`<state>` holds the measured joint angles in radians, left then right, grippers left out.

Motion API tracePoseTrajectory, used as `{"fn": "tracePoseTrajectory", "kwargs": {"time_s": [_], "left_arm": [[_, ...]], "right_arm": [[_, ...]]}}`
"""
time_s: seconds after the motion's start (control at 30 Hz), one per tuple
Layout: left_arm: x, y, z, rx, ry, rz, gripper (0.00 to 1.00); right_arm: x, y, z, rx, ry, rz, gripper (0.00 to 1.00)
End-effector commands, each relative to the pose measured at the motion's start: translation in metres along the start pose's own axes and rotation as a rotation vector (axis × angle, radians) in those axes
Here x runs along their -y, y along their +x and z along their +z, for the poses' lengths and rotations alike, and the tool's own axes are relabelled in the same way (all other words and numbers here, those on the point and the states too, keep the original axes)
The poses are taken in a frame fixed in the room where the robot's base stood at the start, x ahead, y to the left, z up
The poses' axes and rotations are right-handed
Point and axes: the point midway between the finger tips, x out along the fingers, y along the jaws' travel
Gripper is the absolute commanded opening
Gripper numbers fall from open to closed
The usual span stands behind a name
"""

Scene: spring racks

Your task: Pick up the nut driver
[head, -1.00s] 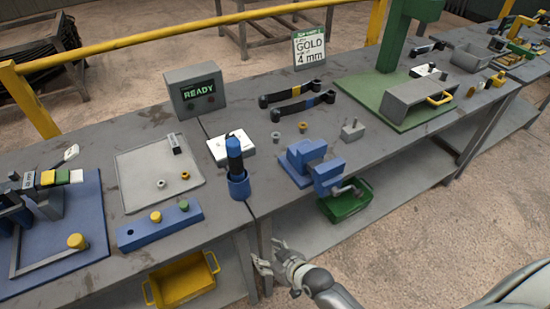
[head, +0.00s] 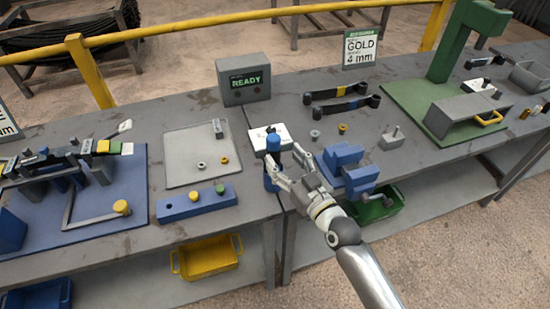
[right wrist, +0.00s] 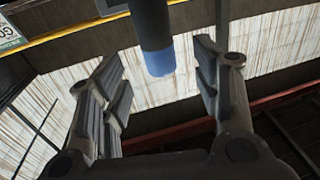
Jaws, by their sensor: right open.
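My left gripper is not in view.
A blue vise (head: 345,165) stands close to the right of my right gripper. A white block (head: 262,134) sits just behind the driver. A blue block with buttons (head: 175,210) and a grey tray (head: 185,175) lie to the left. A yellow bin (head: 207,262) is below.

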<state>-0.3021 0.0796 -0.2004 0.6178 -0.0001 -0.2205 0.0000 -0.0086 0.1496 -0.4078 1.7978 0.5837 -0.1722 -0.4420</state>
Motion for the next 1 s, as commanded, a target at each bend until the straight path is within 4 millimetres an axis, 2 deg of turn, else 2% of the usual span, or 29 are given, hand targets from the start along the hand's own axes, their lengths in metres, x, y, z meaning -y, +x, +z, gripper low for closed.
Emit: {"fn": "tracePoseTrajectory", "kwargs": {"time_s": [0.1, 0.27, 0.47, 0.6, 0.93, 1.0], "left_arm": [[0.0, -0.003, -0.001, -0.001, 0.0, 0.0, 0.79], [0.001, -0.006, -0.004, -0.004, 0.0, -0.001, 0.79], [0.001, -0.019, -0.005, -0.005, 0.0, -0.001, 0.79], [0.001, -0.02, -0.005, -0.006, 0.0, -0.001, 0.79], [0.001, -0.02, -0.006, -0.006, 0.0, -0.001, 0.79], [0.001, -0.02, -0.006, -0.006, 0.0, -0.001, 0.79]], "right_arm": [[0.0, 0.012, 0.0, 0.001, 0.0, 0.0, 0.58], [0.0, 0.021, -0.001, 0.002, -0.001, -0.001, 0.58], [-0.002, 0.046, -0.005, 0.002, 0.0, -0.001, 0.58], [-0.002, 0.061, -0.003, 0.002, 0.0, -0.001, 0.58], [-0.002, 0.067, -0.001, 0.002, 0.0, 0.0, 0.58], [-0.002, 0.067, -0.001, 0.002, 0.0, 0.0, 0.52]]}}
